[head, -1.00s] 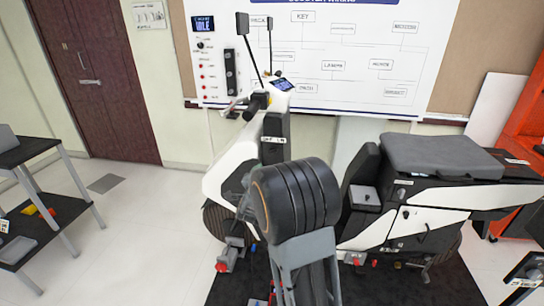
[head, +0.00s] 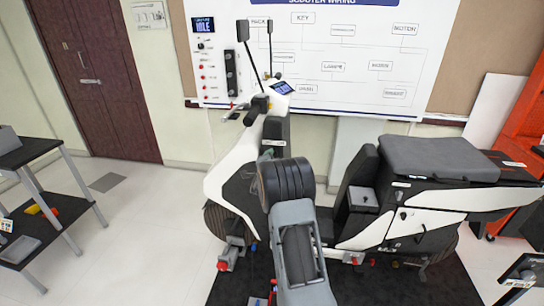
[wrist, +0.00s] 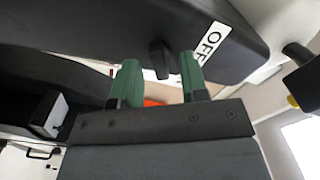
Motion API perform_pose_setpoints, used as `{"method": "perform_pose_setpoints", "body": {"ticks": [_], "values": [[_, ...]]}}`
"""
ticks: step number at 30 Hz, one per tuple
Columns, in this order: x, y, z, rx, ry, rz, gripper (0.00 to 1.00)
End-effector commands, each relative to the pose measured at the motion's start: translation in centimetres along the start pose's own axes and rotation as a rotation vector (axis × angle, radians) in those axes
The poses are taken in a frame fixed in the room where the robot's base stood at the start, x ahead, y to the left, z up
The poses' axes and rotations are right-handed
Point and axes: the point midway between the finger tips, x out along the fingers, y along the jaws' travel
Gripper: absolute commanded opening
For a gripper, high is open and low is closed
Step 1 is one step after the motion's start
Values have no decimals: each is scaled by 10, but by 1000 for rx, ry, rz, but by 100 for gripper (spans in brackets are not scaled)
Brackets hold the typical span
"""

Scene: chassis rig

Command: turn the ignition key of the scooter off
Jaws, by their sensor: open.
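The white and black scooter (head: 238,165) stands on a black mat in the head view, its handlebar and small display towards the wall. In the wrist view, a dark panel (wrist: 120,25) of the scooter fills the top, with a white label (wrist: 210,43) that seems to read OFF. A dark key-like knob (wrist: 160,58) sticks out of the panel left of the label. My gripper (wrist: 160,76) is open, its two green fingers pointing at the panel. The knob appears between and just beyond the fingertips; I cannot tell contact.
The scooter seat (head: 435,157) is at the right. A wiring board (head: 330,60) hangs on the wall behind. A dark shelf table (head: 30,150) stands at the left, with free floor between it and the scooter.

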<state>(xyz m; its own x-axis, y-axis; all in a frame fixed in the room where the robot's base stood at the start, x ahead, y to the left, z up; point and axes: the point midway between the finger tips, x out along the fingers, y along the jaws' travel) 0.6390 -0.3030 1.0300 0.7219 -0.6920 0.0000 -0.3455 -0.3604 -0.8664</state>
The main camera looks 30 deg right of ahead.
Motion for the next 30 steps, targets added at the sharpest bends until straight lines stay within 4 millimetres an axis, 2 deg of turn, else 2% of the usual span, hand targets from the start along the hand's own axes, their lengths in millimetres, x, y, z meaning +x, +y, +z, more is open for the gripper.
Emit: {"method": "perform_pose_setpoints", "body": {"ticks": [13, 26, 30], "values": [[7, 0, 0, -1, 0, 0, 40], [7, 0, 0, -1, 0, 0, 0], [7, 0, 0, -1, 0, 0, 0]]}}
